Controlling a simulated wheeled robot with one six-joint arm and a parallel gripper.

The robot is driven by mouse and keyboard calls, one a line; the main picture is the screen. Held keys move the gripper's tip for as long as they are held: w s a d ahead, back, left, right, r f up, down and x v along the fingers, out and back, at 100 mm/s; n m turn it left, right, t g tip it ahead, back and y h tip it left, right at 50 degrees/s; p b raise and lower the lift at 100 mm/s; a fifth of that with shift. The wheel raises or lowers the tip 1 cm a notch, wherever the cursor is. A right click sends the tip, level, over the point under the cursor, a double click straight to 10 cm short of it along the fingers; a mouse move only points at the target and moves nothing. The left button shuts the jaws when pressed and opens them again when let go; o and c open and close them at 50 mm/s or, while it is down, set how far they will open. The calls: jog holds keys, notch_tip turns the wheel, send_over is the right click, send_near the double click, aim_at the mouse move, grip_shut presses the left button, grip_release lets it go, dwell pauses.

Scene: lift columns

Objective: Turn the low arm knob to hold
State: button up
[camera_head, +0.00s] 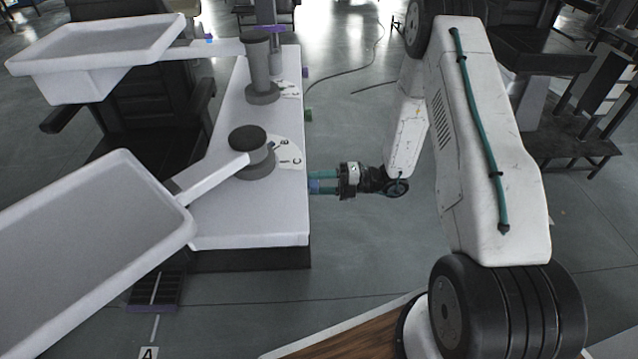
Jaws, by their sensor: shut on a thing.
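A white bench (275,215) carries a low column (248,152) whose arm holds a big white tray (90,235) at the lower left. A taller column (259,65) behind it bears a second tray (100,50). My gripper (313,182), with teal fingers, reaches in level from the right to the bench's right side. It is shut on a small blue knob (314,187) beside the low column. The fingers hide most of this knob, and I cannot read its setting.
A green knob (308,115) and a purple knob (305,72) stick out farther back along the same side. Lettered white dials lie beside both columns. A cable (345,70) lies on the floor behind. The grey floor in front of my gripper is clear.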

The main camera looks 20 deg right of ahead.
jog(key=shift+w+m, duration=0.1)
jog(key=shift+m, duration=0.3)
jog(key=o, duration=0.9)
jog(key=shift+o, duration=0.2)
jog(key=shift+d, duration=0.1)
jog(key=v, duration=0.7)
jog(key=shift+d, duration=0.3)
